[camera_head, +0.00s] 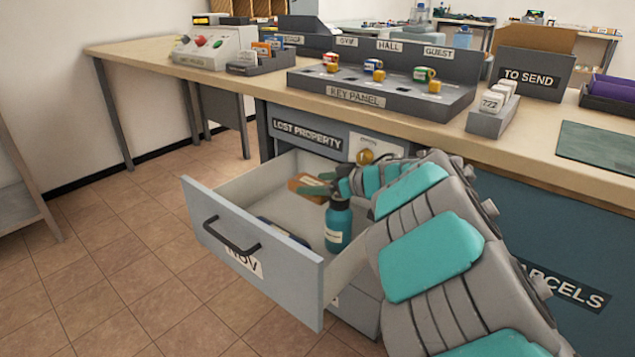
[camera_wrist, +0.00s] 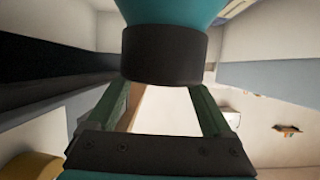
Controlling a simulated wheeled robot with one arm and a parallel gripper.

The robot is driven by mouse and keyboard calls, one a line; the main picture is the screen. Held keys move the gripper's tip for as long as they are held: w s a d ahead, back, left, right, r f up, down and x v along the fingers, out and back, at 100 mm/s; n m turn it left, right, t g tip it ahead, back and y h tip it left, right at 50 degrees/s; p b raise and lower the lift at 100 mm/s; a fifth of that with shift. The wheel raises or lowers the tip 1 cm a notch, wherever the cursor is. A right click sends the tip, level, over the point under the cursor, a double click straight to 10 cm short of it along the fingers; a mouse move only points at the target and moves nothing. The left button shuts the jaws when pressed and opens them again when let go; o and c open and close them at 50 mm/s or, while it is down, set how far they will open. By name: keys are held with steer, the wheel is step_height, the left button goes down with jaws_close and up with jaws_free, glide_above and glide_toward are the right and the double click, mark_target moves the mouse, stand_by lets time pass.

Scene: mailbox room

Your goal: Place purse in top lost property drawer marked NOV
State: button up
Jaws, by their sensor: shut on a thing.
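The drawer (camera_head: 300,268) marked NOV is pulled open under the counter, below the LOST PROPERTY label. My gripper (camera_head: 318,183) is inside its outline, over the drawer's back part. Its green fingers are shut on a small orange-brown item, apparently the purse (camera_head: 303,189). I cannot tell whether the purse touches the drawer floor. In the wrist view both fingers (camera_wrist: 160,95) show, with a brown edge between them; their tips are hidden by a dark cap.
A teal bottle (camera_head: 338,228) with a pale label is in the drawer close under my gripper; its dark cap (camera_wrist: 164,54) fills the upper wrist view. A dark blue item (camera_head: 284,231) lies near the drawer front. The KEY PANEL (camera_head: 355,97) stands on the counter above.

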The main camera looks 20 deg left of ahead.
steer(key=shift+f, duration=0.35)
steer(key=o, duration=1.2)
steer(key=shift+r, duration=0.5)
steer(key=v, duration=1.2)
